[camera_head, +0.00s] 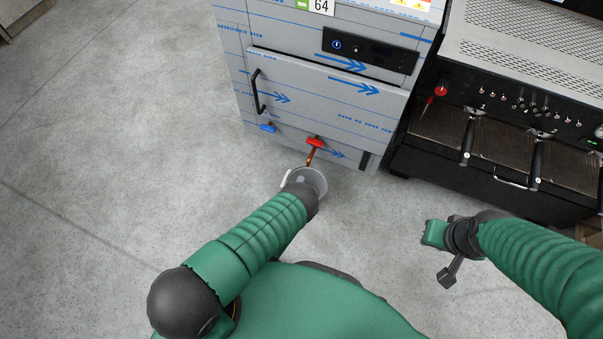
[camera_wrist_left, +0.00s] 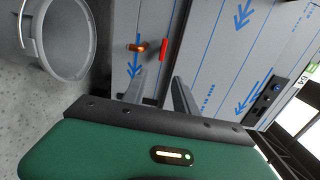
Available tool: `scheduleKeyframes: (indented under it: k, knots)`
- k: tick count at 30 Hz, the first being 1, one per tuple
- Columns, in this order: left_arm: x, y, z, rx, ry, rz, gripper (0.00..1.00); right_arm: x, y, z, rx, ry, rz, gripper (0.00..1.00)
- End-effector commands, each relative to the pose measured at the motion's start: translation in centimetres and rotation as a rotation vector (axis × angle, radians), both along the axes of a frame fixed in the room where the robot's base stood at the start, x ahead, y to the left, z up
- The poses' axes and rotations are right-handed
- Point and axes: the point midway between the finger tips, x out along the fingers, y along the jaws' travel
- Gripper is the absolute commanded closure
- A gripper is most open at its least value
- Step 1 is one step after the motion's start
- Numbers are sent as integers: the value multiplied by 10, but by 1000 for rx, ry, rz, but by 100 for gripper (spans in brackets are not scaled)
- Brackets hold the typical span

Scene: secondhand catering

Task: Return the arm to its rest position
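My left arm reaches forward in the head view, its dark wrist (camera_head: 305,196) in front of a grey bucket (camera_head: 318,178). In the left wrist view my left gripper (camera_wrist_left: 159,74) is open, its two fingers apart with nothing between them. The bucket (camera_wrist_left: 62,45) stands on the floor to the left there, apart from the fingers. My right gripper (camera_head: 449,268) is held over bare floor at the right of the head view; its finger gap cannot be made out.
The red handle also shows in the wrist view (camera_wrist_left: 164,49). A coffee machine (camera_head: 530,110) stands right. Floor at left is clear.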

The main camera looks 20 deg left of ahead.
Motion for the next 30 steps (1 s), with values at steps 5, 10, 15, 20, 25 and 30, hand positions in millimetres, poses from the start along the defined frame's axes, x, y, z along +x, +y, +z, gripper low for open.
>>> scheduleKeyframes:
  k: [5, 10, 15, 20, 25, 30]
  knots:
    - [3, 0, 1, -6, 3, 3, 65, 0, 0, 0, 0, 0, 0, 76]
    - [49, 3, 21, -167, 112, 76, 65, 0, 0, 0, 0, 0, 0, 76]
    - [99, 8, 69, -516, 355, 236, 65, 0, 0, 0, 0, 0, 0, 76]
    - [92, 8, 127, -827, 581, 401, 65, 0, 0, 0, 0, 0, 0, 76]
    - [36, 5, 190, -1081, 796, 599, 65, 0, 0, 0, 0, 0, 0, 76]
    - [-36, 7, 233, -1217, 939, 791, 65, 0, 0, 0, 0, 0, 0, 76]
